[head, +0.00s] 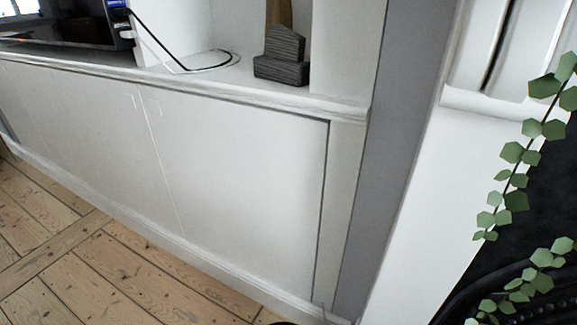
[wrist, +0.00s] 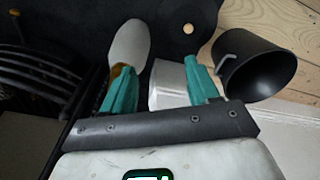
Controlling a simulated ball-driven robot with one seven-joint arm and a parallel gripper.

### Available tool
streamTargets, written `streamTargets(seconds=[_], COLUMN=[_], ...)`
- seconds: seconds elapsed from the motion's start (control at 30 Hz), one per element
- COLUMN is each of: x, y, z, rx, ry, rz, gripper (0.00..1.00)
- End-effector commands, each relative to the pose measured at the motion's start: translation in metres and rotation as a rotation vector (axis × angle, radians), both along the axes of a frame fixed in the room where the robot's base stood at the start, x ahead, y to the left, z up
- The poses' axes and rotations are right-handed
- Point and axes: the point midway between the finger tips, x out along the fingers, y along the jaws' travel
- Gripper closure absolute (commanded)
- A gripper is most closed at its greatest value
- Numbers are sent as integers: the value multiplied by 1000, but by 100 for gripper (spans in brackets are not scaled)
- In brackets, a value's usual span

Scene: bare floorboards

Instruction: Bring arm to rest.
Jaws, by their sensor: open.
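My gripper (wrist: 160,65) shows in the wrist view, with its two teal fingers spread apart. I see nothing held between them. A pale block-like shape (wrist: 168,82) lies behind the gap between the fingers, and I cannot tell what it is. The arm and gripper do not show clearly in the head view.
A black cup-like thing (wrist: 257,70) is right of the fingers over floorboards (wrist: 285,22). A pale rounded thing (wrist: 130,42) is behind the left finger. The head view shows a white cabinet (head: 225,165), a dark stepped block (head: 282,58) on its ledge, and a trailing plant (head: 515,175).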

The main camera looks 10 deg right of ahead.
Motion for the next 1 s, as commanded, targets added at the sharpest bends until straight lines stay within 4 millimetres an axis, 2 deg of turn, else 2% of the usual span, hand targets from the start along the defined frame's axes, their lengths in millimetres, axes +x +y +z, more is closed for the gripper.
streamTargets(seconds=[0.17,0.43,0.57,1.0], x=[-22,-20,-20,-19], y=[-10,-9,-9,-9], z=[42,89,119,243], rx=[-22,-21,-21,-21], ry=[-13,-11,-11,-11], rz=[146,141,141,144], gripper=[40,40,40,40])
